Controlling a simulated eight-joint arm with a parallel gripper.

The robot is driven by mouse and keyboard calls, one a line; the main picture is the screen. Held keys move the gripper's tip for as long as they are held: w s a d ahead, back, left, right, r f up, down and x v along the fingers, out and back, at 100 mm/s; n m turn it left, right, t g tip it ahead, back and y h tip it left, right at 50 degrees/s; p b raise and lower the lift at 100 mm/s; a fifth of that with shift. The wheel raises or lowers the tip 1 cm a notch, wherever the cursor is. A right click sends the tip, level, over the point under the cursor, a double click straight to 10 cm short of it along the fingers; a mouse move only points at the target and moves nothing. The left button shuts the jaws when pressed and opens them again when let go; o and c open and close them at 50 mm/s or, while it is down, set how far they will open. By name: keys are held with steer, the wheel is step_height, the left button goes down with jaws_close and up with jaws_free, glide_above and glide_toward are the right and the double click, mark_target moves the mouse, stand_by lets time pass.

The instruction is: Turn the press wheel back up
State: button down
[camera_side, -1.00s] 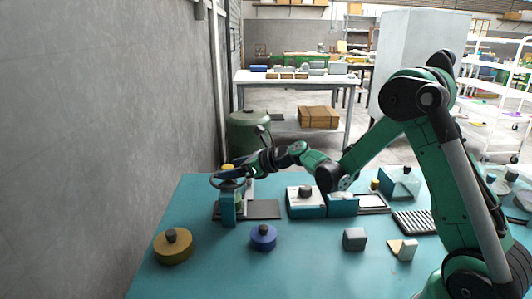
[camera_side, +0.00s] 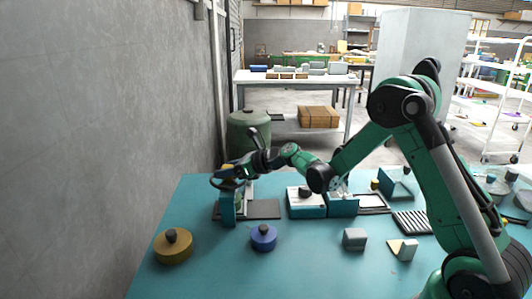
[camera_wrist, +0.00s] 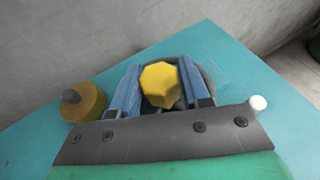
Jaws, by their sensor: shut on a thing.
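The teal press (camera_side: 228,207) stands at the left of the table with its dark press wheel (camera_side: 222,184) on top. A yellow faceted knob (camera_wrist: 160,84) sits at the wheel's middle; the dark wheel rim (camera_wrist: 209,80) curves behind it in the wrist view. My gripper (camera_side: 227,172) reaches in from the right at the wheel. In the wrist view my gripper (camera_wrist: 158,68) has its two blue fingers on either side of the knob, shut on the wheel. The exact contact is partly hidden.
A brown round weight (camera_side: 173,248) and a blue one (camera_side: 263,238) stand in front of the press. A grey block (camera_side: 354,239) and a teal-and-white fixture (camera_side: 306,203) are to the right. The grey wall (camera_side: 100,130) is close on the left.

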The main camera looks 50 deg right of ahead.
steer(key=n+g+y, duration=0.1)
steer(key=n+y, duration=0.1)
steer(key=n+g+y, duration=0.2)
steer(key=n+y, duration=0.1)
steer(key=shift+n+g, duration=0.3)
steer(key=shift+n+g+y, duration=1.3)
steer(key=shift+n+g, duration=1)
steer(key=shift+g, duration=0.4)
steer(key=shift+c, duration=2.1)
jaws_free()
steer(key=shift+d, duration=0.1)
steer(key=shift+v, duration=2.7)
